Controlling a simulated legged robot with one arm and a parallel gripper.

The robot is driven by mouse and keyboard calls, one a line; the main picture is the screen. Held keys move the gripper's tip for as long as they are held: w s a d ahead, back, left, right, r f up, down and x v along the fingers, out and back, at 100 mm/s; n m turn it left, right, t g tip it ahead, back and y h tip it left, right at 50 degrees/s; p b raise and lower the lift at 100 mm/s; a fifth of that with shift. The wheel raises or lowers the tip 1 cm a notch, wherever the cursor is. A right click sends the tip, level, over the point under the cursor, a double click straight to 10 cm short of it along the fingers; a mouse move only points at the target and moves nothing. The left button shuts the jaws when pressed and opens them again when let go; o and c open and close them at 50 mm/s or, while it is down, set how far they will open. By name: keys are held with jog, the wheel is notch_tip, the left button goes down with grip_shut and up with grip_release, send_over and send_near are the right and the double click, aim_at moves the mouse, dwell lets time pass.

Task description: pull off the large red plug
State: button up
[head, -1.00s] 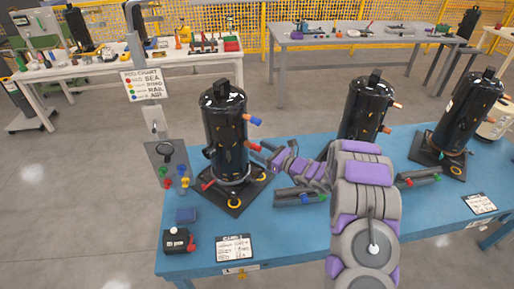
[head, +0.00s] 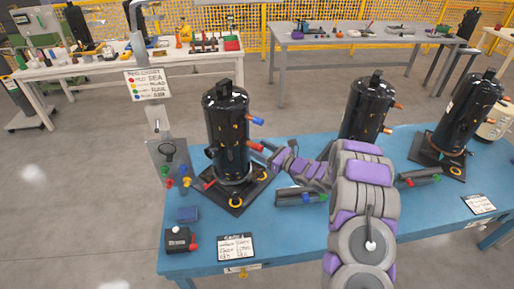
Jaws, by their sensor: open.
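The left black compressor (head: 227,130) stands upright on a dark base plate on the blue table. A red plug (head: 256,146) sticks out of its right side, below a blue plug (head: 257,121). A smaller red piece (head: 209,185) shows low at its left. My gripper (head: 267,151) is open, with its tips at or just beside the outer end of the side red plug. The fingers are small here, so I cannot tell whether they surround or touch the plug. My purple and grey arm reaches in from the lower right.
Two more black compressors (head: 366,108) (head: 470,112) stand to the right. A grey panel with coloured plugs (head: 170,165), a black box (head: 180,240) and a card (head: 236,246) occupy the table's left end.

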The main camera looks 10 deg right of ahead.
aim_at(262, 150)
grip_shut()
dwell(0.4)
jog(key=shift+d, duration=0.2)
jog(key=v, duration=0.3)
dwell(0.5)
jog(key=shift+s, duration=0.15)
jog(key=shift+v, duration=1.3)
